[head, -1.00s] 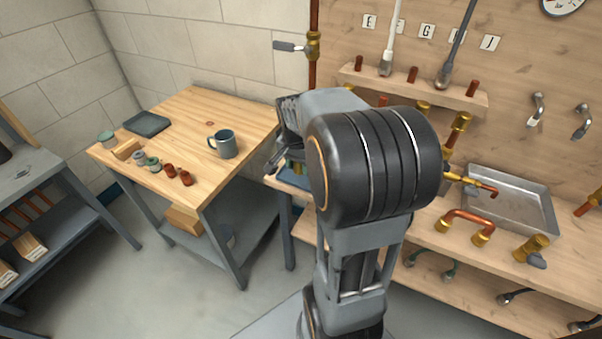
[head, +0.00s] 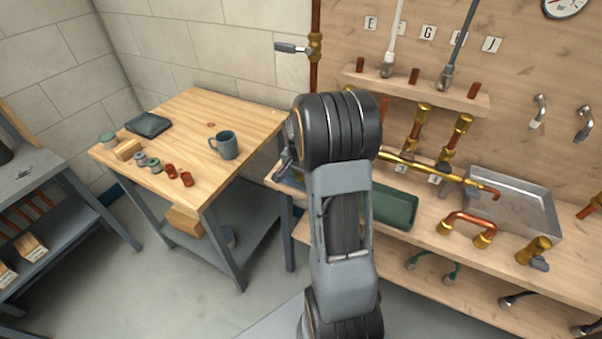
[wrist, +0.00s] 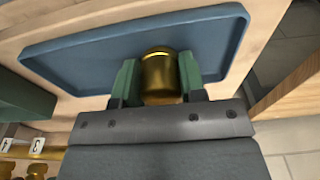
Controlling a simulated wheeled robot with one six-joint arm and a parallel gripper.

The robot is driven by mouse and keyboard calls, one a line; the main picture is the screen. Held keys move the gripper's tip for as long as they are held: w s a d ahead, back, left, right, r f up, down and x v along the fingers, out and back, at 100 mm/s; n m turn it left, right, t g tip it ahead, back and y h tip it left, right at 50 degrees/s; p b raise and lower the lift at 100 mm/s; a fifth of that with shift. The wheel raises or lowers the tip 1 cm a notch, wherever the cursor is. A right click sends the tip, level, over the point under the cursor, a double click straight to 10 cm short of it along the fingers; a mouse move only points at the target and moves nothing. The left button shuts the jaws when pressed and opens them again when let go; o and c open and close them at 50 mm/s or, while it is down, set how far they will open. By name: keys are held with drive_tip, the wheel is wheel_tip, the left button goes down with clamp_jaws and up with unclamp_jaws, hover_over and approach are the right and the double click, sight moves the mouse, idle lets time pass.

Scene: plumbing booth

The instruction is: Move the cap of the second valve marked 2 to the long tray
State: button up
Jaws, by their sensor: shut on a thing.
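In the wrist view my gripper (wrist: 157,80) is shut on a brass cap (wrist: 160,75), with a green finger on each side of it. The cap is over the blue tray (wrist: 75,55); I cannot tell whether it touches the tray floor. A long green tray (head: 395,210) lies right of my arm on the bench. Small number tags (head: 402,169) stand by the brass valves (head: 455,140); a tag reading 2 (wrist: 37,145) shows in the wrist view.
A grey metal tray (head: 510,200), a copper bend (head: 468,222) and a brass fitting (head: 533,248) are on the bench at right. Open floor lies between.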

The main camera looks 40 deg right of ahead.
drive_tip(key=shift+f, duration=0.15)
drive_tip(key=o, duration=0.9)
drive_tip(key=shift+o, duration=0.2)
drive_tip(key=r, duration=0.7)
drive_tip(key=a+r, duration=0.1)
drive_tip(key=r, duration=0.3)
drive_tip(key=shift+s+r+p, duration=0.15)
drive_tip(key=shift+s+p, duration=0.15)
drive_tip(key=shift+p, duration=0.1)
drive_tip(key=s+a+r+n+t+y, duration=0.1)
drive_tip(key=s+a+n+t, duration=0.1)
drive_tip(key=s+a+n, duration=1)
drive_tip(key=shift+s+a+r+t, duration=0.3)
drive_tip(key=shift+s+a, duration=0.95)
drive_tip(key=shift+a, duration=1.85)
